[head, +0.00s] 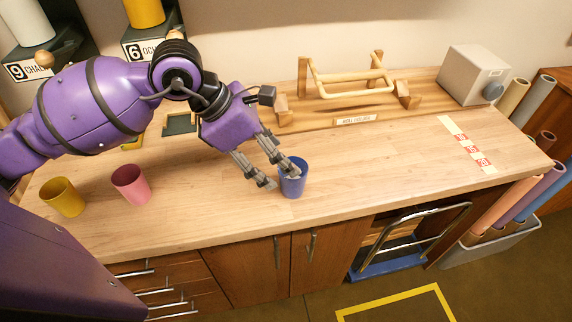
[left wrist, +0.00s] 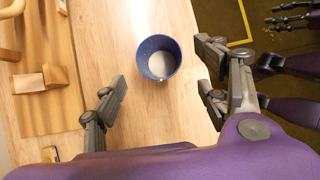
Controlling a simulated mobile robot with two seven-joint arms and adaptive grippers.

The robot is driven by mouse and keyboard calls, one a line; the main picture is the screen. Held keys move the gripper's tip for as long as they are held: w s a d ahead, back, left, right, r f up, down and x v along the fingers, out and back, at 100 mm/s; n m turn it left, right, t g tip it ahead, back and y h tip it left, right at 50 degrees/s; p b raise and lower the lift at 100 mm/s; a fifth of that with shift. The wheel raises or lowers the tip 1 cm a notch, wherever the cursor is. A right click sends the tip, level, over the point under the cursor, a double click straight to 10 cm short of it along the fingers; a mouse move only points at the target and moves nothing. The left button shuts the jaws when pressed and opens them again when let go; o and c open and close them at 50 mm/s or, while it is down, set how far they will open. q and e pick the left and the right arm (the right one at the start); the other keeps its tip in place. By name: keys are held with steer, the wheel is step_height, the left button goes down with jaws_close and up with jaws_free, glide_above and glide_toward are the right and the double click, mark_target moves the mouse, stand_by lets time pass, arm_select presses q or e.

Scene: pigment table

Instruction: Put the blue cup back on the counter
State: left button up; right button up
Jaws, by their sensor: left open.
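The blue cup (head: 294,181) stands upright on the wooden counter (head: 380,165), near its front edge. My left gripper (head: 282,179) is open at the cup, with one finger to its left and the other overlapping its rim in the head view. In the left wrist view the cup (left wrist: 158,58) shows its open mouth and a pale inside, ahead of and between the two spread fingers. I cannot tell whether either finger touches it. My right gripper (left wrist: 288,22) shows dark at the upper right of the left wrist view, over the floor; its opening is unclear.
A pink cup (head: 131,184) and a yellow cup (head: 63,197) stand on the counter's left. A wooden roll holder (head: 350,80) and a grey box (head: 474,75) are at the back. The counter right of the blue cup is clear up to red-and-white labels (head: 467,145).

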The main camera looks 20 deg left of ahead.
arm_select(q)
steer(key=v, duration=0.6)
arm_select(e)
steer(key=shift+w+r, duration=0.4)
steer(key=shift+w, duration=0.25)
arm_select(q)
steer(key=shift+r, duration=0.1)
